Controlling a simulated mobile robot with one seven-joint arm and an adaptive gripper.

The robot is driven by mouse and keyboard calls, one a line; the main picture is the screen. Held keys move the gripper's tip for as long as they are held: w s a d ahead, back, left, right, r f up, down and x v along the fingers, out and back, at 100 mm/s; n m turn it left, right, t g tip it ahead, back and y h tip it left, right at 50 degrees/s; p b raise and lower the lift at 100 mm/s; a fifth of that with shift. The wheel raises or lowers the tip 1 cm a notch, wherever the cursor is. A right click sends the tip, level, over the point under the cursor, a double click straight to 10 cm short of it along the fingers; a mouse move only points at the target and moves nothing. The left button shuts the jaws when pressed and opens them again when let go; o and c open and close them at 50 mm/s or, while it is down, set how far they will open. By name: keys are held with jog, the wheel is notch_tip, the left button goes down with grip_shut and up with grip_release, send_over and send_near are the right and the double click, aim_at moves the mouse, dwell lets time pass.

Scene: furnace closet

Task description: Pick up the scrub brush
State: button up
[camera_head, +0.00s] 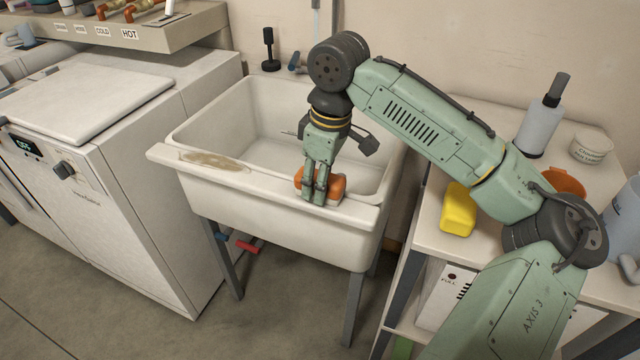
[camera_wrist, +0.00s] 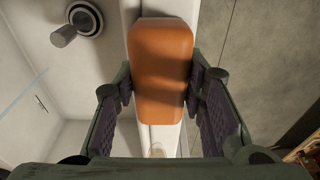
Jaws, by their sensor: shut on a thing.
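The scrub brush (camera_head: 336,185), seen as a rounded orange block, is at the front rim of the white sink (camera_head: 228,193). My gripper (camera_head: 319,192) points down over the rim and is shut on the brush, with fingers covering part of it. In the wrist view the brush's orange top (camera_wrist: 160,62) lies lengthwise between the two dark finger pads of my gripper (camera_wrist: 162,100).
A yellow block (camera_head: 458,209), a pump bottle (camera_head: 541,120) and a white tub (camera_head: 591,149) stand on the right shelf unit beneath and beside my arm. A white washer (camera_head: 110,170) stands left. A brown stain or soap patch (camera_head: 215,160) marks the sink's left front rim.

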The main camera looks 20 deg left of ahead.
aim_at(317, 171)
jog(key=c, duration=0.5)
jog(key=shift+r, duration=0.5)
jog(key=shift+s+r+b, duration=0.3)
jog(key=shift+r+b, duration=0.1)
jog(key=shift+r, duration=0.2)
jog(key=shift+s+r+b, duration=0.3)
jog(key=shift+r+b, duration=0.05)
jog(key=shift+r, duration=0.2)
jog(key=s+b, duration=0.1)
jog(key=s, duration=0.4)
jog(key=s+r, duration=0.1)
jog(key=s, duration=0.4)
jog(key=s+b, duration=0.1)
jog(key=s, duration=0.3)
jog(key=shift+s+d+r+b, duration=0.3)
jog(key=shift+s+r+b, duration=0.05)
jog(key=shift+s, duration=0.05)
